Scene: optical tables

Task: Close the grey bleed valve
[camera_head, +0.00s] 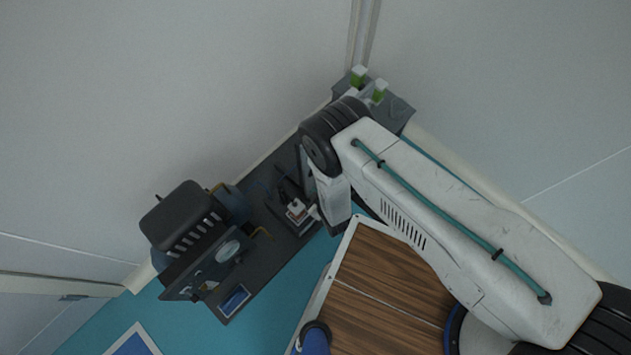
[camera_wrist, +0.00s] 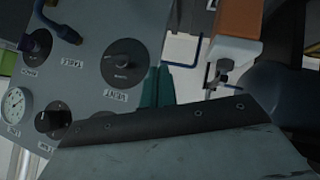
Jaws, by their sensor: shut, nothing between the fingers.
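A grey panel (camera_wrist: 85,85) with several dark knobs fills the left of the wrist view. A large black round knob (camera_wrist: 124,62) sits at its upper right, a smaller dark knob (camera_wrist: 38,43) at its upper left and another knob (camera_wrist: 54,120) lower down. The labels are upside down and too small to read, so I cannot tell which knob is the grey bleed valve. My gripper (camera_wrist: 158,85) shows as two teal fingers close together, shut and empty, right of the large knob. I cannot tell whether they touch anything. In the head view my arm hides the gripper.
A white dial gauge (camera_wrist: 14,105) is at the panel's left edge. An orange block (camera_wrist: 245,18) stands right of the fingers. A wooden board (camera_head: 385,285) lies in front.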

